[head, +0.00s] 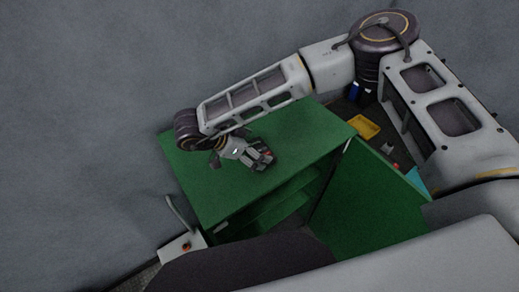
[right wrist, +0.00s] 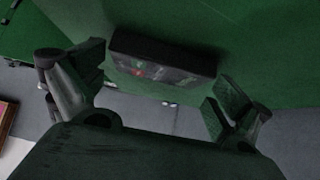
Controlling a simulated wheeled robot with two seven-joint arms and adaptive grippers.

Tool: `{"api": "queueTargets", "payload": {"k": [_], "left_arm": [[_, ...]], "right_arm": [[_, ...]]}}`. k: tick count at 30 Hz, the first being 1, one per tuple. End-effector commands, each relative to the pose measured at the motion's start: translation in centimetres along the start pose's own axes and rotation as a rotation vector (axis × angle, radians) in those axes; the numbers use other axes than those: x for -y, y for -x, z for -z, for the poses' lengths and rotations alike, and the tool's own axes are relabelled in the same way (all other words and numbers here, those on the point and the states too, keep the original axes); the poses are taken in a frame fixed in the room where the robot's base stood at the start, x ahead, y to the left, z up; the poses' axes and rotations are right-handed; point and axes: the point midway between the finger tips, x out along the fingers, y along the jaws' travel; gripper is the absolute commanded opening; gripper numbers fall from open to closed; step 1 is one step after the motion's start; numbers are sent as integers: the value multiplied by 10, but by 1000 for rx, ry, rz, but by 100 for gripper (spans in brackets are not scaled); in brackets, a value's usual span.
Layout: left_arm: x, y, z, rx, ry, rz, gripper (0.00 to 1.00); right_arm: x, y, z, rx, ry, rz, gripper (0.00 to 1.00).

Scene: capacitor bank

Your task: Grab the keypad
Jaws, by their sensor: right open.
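The keypad (right wrist: 160,62) is a dark box with a small red mark and faint buttons on its face, seen in the right wrist view against a green surface. My right gripper (right wrist: 158,82) is open, with one finger on each side of the keypad. I cannot tell whether either finger touches it. In the head view my right gripper (head: 262,158) is over the green cabinet top, and the keypad is hard to tell apart from it there. My left gripper is not in view.
The green cabinet (head: 213,185) has an open front with shelves and an open door (head: 365,205). A yellow tray (head: 365,127) lies to the right behind the door. A white box with a red knob (head: 187,246) stands at the lower left. The cabinet top's left part is clear.

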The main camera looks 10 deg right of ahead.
Motion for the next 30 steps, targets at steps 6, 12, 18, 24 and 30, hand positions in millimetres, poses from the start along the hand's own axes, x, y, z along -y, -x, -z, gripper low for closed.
{"api": "queueTargets", "payload": {"k": [6, 12, 18, 24, 30], "left_arm": [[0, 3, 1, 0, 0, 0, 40], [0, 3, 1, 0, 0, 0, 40], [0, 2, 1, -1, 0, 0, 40], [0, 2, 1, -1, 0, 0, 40], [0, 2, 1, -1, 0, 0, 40]], "right_arm": [[0, -11, 0, 0, 0, 0, 100], [0, -12, 0, 0, 0, 0, 100], [0, -11, 0, 0, 0, 0, 100], [0, -11, 0, 0, 0, 0, 78], [0, -11, 0, 0, 0, 1, 67]]}}
